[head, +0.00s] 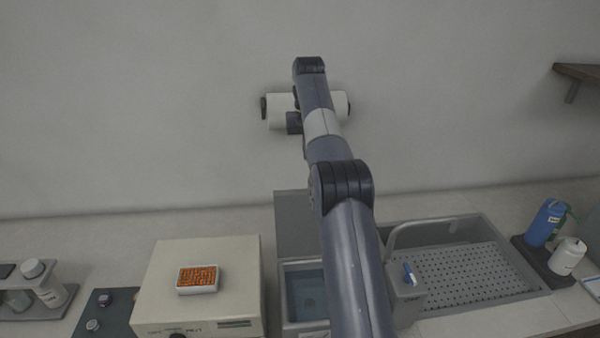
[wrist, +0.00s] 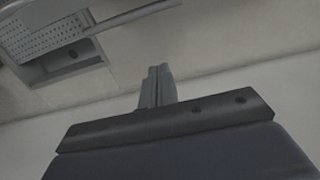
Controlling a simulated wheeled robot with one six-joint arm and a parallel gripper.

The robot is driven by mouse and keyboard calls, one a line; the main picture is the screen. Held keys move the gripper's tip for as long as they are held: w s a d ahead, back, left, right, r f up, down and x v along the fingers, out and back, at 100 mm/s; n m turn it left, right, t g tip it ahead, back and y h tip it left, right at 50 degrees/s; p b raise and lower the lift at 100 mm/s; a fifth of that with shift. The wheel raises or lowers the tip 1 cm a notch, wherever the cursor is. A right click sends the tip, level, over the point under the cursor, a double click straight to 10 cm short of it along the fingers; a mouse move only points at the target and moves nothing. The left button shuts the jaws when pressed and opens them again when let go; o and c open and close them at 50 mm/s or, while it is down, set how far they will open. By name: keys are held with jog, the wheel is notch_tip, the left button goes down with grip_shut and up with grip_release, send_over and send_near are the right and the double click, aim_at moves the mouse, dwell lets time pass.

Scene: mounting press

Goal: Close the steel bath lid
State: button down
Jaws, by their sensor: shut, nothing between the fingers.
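The steel bath (head: 285,300) is set in the counter in the head view, with bluish liquid inside. Its lid (head: 293,215) stands raised at the bath's back edge, so the bath is open. My arm crosses in front and hides the right part of both bath and lid. My gripper (wrist: 158,72) shows in the wrist view with its fingers together and nothing between them. It is apart from the lid. The lid and bath do not show in the wrist view. I cannot make out the fingers in the head view.
A cream box-shaped machine (head: 200,257) with an orange-filled tray (head: 197,279) on top stands left of the bath. A sink with a perforated drainer (head: 465,275) lies to the right and also shows in the wrist view (wrist: 50,42). Bottles (head: 546,222) stand far right.

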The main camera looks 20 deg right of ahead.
notch_tip(320, 180, down, 10)
jog(key=shift+s+a+r, duration=0.1)
jog(key=shift+s+r, duration=0.2)
jog(key=shift+s, duration=0.4)
jog(key=shift+s+a+r, duration=0.1)
jog(key=shift+s+r, duration=0.15)
jog(key=shift+s, duration=0.45)
jog(key=shift+s+a+r, duration=0.1)
jog(key=shift+s+r, duration=0.2)
jog(key=shift+s, duration=0.4)
jog(key=shift+s+b, duration=0.1)
jog(key=shift+b, duration=0.45)
jog(key=shift+s+r+t+b, duration=0.2)
jog(key=shift+s+t+b, duration=0.1)
jog(key=shift+t+b, duration=0.35)
